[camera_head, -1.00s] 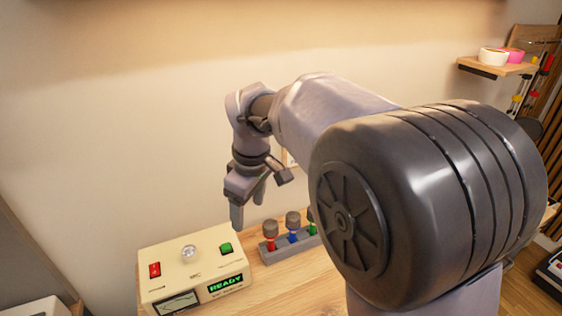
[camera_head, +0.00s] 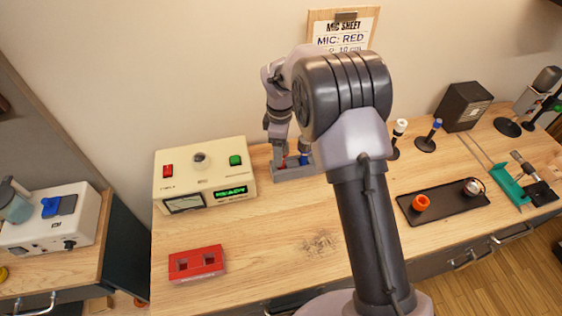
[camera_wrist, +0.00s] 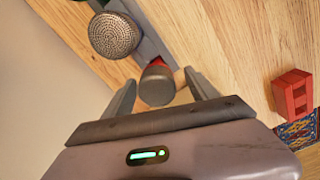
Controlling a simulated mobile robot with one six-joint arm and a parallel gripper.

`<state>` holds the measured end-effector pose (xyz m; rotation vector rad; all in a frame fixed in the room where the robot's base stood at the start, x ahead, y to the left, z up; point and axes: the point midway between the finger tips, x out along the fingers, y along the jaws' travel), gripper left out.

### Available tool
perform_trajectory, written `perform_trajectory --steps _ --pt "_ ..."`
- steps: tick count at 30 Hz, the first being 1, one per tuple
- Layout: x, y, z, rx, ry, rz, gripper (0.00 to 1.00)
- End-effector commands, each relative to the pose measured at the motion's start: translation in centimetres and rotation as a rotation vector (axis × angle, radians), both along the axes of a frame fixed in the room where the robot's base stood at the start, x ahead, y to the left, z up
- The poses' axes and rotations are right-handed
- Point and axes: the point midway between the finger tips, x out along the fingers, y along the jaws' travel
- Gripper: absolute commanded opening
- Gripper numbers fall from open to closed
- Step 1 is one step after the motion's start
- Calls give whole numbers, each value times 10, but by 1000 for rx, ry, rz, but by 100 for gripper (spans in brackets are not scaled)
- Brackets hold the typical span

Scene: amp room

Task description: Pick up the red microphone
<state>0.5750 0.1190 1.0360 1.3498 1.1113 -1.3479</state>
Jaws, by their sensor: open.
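The red microphone (camera_wrist: 157,87) shows in the wrist view with a grey head and a red band below it. It stands in the grey rack (camera_head: 291,173) on the table. My gripper (camera_wrist: 159,77) is open, with one finger on each side of the microphone's head and gaps visible. In the head view my gripper (camera_head: 279,152) is low at the rack's left end and largely hides the red microphone. A microphone with a blue body (camera_head: 304,158) stands beside it; a large grey mesh head (camera_wrist: 114,35) shows beside it in the wrist view.
A cream box (camera_head: 205,173) reading READY stands close left of the rack. A red block (camera_head: 197,262) lies in front of the box. A dark tray (camera_head: 443,203) with an orange ring is at right. A sheet (camera_head: 342,33) on the wall reads MIC: RED.

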Motion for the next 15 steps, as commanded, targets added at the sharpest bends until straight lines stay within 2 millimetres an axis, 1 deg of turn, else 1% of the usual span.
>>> perform_trajectory --steps 1,3,4,6,10,11,12,14,15 --pt "2 -2 -14 -1 2 -1 67" --pt "2 -2 -28 -2 2 0 67" --pt "2 -2 -32 -1 2 0 67" --pt "2 -2 -35 -1 0 -1 67" --pt "3 -2 -34 0 0 -1 67" --pt "3 -2 -34 0 0 -1 64" --pt "3 -2 -34 0 0 -1 56" --pt "2 -2 -34 0 0 -1 44" --pt "2 -2 -34 0 0 -1 36"
